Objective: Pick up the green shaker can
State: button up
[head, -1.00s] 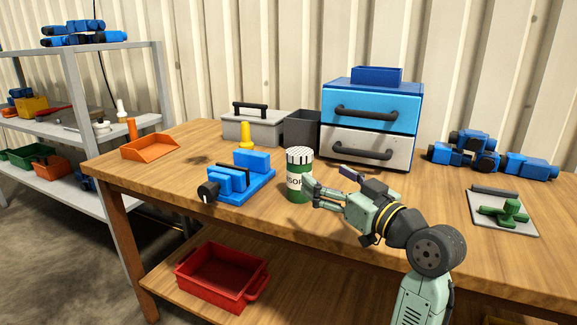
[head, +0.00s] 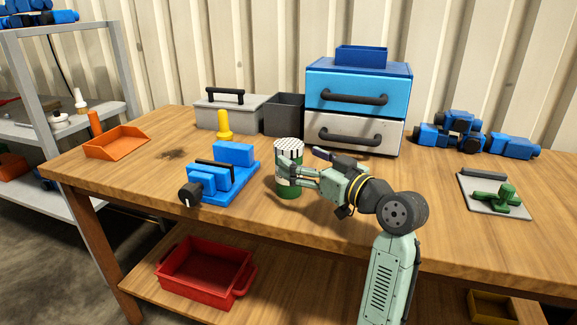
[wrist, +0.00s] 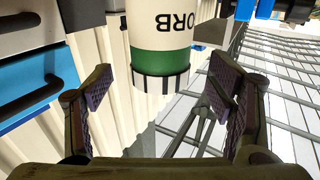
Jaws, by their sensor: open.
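The green shaker can (head: 288,191) stands upright on the workbench (head: 340,225); it has a pale label and a white, dark-striped perforated lid. My gripper (head: 297,176) is at the can's right side, its fingers overlapping the upper label in the head view. In the wrist view the can (wrist: 160,30) appears inverted, with part of its lettering showing, centred between the open fingers of my gripper (wrist: 164,98). Gaps show on both sides of it there. I see no finger contact; the can's base is out of the wrist view.
A blue vise-like fixture (head: 220,175) sits left of the can. Behind are a grey toolbox (head: 230,115), a dark bin (head: 283,117) and a drawer unit (head: 355,95). A grey plate with a green part (head: 492,198) lies right. Bench wood in front of the can is clear.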

aim_at(289, 154)
jog(key=x, duration=0.1)
jog(key=p+x, duration=0.1)
jog(key=x, duration=0.3)
jog(key=shift+f+p, duration=0.3)
jog(key=shift+f, duration=0.05)
jog(key=shift+c, duration=0.4)
jog(key=c, duration=1.4)
jog(key=shift+c, duration=0.2)
jog(key=shift+r, duration=0.2)
